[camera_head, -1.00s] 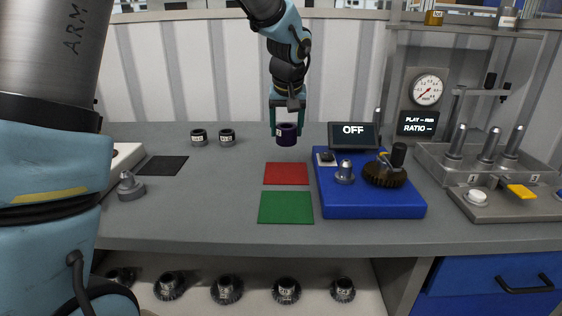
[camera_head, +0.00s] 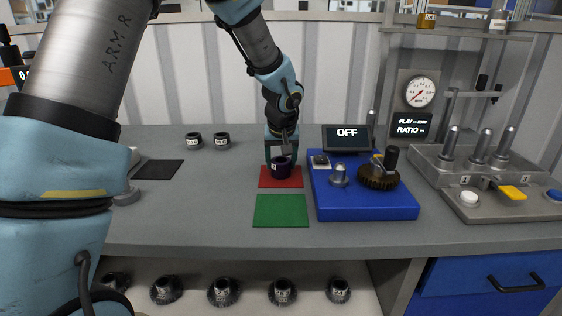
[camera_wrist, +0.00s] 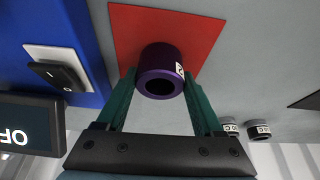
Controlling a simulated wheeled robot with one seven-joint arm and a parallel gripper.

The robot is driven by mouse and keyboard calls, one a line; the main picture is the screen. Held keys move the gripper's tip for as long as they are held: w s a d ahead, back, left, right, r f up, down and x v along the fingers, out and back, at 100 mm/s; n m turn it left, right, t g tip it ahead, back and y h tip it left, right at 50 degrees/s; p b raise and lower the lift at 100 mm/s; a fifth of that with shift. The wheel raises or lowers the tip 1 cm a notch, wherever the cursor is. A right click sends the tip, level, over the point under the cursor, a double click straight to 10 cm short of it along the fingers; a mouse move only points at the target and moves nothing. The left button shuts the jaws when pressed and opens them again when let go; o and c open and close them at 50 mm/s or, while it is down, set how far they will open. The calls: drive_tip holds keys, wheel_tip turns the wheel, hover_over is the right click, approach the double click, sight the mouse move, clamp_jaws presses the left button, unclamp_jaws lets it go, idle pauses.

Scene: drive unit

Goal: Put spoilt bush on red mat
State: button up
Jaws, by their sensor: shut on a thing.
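The bush is a dark purple ring (camera_head: 281,167) with a white label, held upright at the red mat (camera_head: 281,183). My gripper (camera_head: 281,163) is shut on it from above. In the wrist view the purple bush (camera_wrist: 161,72) sits between my green fingers, over the red mat (camera_wrist: 205,32). I cannot tell for certain whether its underside touches the mat. Part of the mat is hidden behind the bush.
A green mat (camera_head: 281,211) lies in front of the red one. A blue unit (camera_head: 365,205) with a gear and switch stands close on the right. Two dark labelled bushes (camera_head: 207,141) stand at the back left. A black mat (camera_head: 158,170) lies further left.

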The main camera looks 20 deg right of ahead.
drive_tip(key=o, duration=1.3)
drive_tip(key=shift+c, duration=0.2)
drive_tip(key=shift+r, duration=0.1)
drive_tip(key=v, duration=1.2)
drive_tip(key=shift+n+g+y, duration=0.8)
drive_tip(key=a+f, duration=0.2)
drive_tip(key=a, duration=0.5)
drive_tip(key=a+f, duration=0.2)
drive_tip(key=a, duration=0.5)
drive_tip(key=a+f+b, duration=0.1)
drive_tip(key=a+f, duration=0.1)
drive_tip(key=a, duration=0.5)
drive_tip(key=shift+w+a+f, duration=0.15)
drive_tip(key=shift+w, duration=0.25)
drive_tip(key=shift+n+g, duration=0.5)
drive_tip(key=shift+n, duration=0.3)
drive_tip(key=s+a+f, duration=0.1)
drive_tip(key=s+a, duration=0.1)
drive_tip(key=a, duration=0.2)
drive_tip(key=s+a+f, duration=0.2)
drive_tip(key=s+a, duration=0.1)
drive_tip(key=a, duration=0.2)
drive_tip(key=s+a+f, duration=0.1)
drive_tip(key=s+a, duration=0.1)
drive_tip(key=a, duration=0.2)
drive_tip(key=shift+s+a+f, duration=0.2)
drive_tip(key=shift+s+a, duration=0.05)
drive_tip(key=shift+a, duration=0.05)
drive_tip(key=shift+r, duration=0.1)
